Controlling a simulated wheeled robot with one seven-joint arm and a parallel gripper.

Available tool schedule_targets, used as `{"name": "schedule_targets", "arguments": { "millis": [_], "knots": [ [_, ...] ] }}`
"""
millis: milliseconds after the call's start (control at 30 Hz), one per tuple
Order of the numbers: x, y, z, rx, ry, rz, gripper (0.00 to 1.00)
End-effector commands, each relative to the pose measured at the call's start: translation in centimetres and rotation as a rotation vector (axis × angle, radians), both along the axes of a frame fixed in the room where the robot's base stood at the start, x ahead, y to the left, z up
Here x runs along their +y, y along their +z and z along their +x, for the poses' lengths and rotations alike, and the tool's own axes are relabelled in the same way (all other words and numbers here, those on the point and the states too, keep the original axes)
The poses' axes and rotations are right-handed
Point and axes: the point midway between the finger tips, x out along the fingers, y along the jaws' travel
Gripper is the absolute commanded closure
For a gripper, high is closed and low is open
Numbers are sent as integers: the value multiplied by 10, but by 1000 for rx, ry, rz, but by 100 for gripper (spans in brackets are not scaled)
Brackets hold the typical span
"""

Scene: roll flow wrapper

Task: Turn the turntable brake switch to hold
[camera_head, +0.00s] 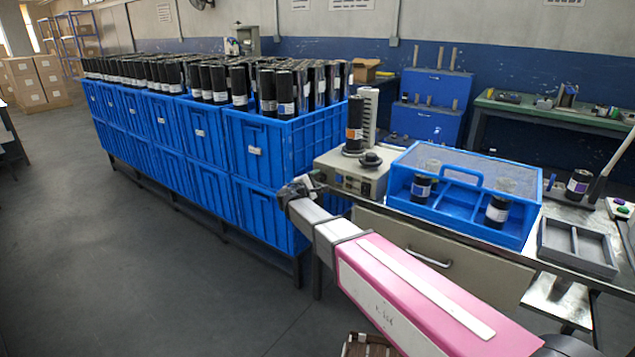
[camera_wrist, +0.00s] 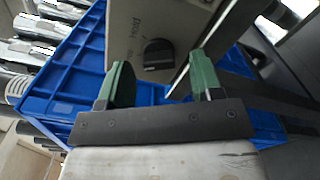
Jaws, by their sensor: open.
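The turntable brake switch (camera_wrist: 159,55) is a black knob on the light front panel in the wrist view. The word "Hold" and a second, hard-to-read label are printed beside it. A short mark sits near the knob; its exact setting is hard to tell. My gripper (camera_wrist: 156,82) has two green fingers spread apart, with the knob beyond and between them, not touched. In the head view my gripper (camera_head: 297,189) is in front of the left side of the turntable unit (camera_head: 338,181), a beige box carrying a black roll (camera_head: 354,125) and a black knob on top.
Blue crates (camera_head: 258,150) full of black rolls stand left of the unit. A blue case (camera_head: 413,204) with a clear lid and a grey divided tray (camera_head: 577,262) sit on the bench to the right. The floor at the left is clear.

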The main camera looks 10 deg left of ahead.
Motion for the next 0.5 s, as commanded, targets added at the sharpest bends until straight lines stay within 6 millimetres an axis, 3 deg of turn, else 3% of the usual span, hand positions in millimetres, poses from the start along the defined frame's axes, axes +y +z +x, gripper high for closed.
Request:
{"name": "schedule_targets", "arguments": {
  "millis": [233, 267, 400, 500],
  "knots": [
    [0, 0, 0, 0, 0, 0, 40],
    [0, 0, 0, 0, 0, 0, 47],
    [0, 0, 0, 0, 0, 0, 90],
    [0, 0, 0, 0, 0, 0, 90]
  ]
}}
